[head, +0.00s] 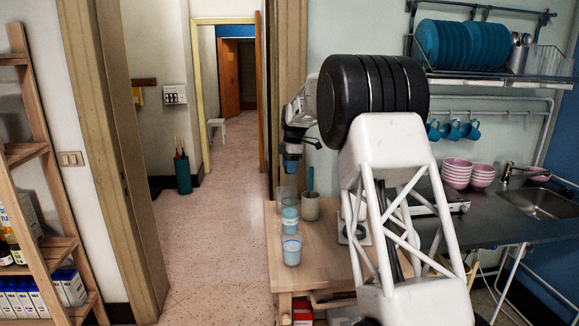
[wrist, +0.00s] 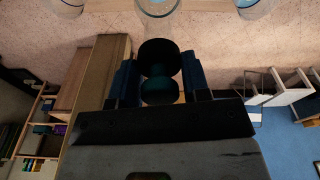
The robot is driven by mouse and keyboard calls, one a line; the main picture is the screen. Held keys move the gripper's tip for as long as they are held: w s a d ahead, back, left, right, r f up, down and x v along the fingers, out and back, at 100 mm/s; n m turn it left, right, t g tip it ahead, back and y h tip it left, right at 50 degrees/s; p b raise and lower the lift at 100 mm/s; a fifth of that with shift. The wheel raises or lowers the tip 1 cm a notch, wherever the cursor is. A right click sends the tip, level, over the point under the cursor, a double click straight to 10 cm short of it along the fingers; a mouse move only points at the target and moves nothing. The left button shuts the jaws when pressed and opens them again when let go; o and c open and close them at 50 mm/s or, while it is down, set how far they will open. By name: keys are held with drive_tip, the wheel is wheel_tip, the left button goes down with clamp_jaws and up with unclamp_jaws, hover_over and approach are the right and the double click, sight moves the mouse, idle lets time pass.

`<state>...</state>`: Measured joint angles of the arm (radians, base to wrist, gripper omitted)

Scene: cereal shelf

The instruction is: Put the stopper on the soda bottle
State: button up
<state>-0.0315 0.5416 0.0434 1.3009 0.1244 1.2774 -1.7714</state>
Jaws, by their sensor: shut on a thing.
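My gripper (wrist: 160,82) is shut on a dark stopper (wrist: 159,55), with one blue finger on each side of it. The stopper has a wide rounded end and a narrower middle. In the head view my gripper (head: 291,163) hangs in the air with its blue fingertips pointing down, above the back left part of the wooden table. The stopper cannot be made out there. Below are clear vessels with pale blue contents, one farther back (head: 290,220) and one nearer (head: 292,252). I cannot tell which of them is the soda bottle.
A grey cup (head: 311,208) with a teal stick stands beside the vessels on the wooden table (head: 325,262). Glassy rims cross the top of the wrist view. My arm hides the table's right part. A wooden shelf (head: 45,245) with bottles and cartons stands at left.

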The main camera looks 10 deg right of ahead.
idle(0.7)
drive_tip(key=o, duration=1.4)
drive_tip(key=shift+o, duration=0.2)
drive_tip(key=shift+r, duration=0.1)
drive_tip(key=shift+r, duration=3.35)
clamp_jaws()
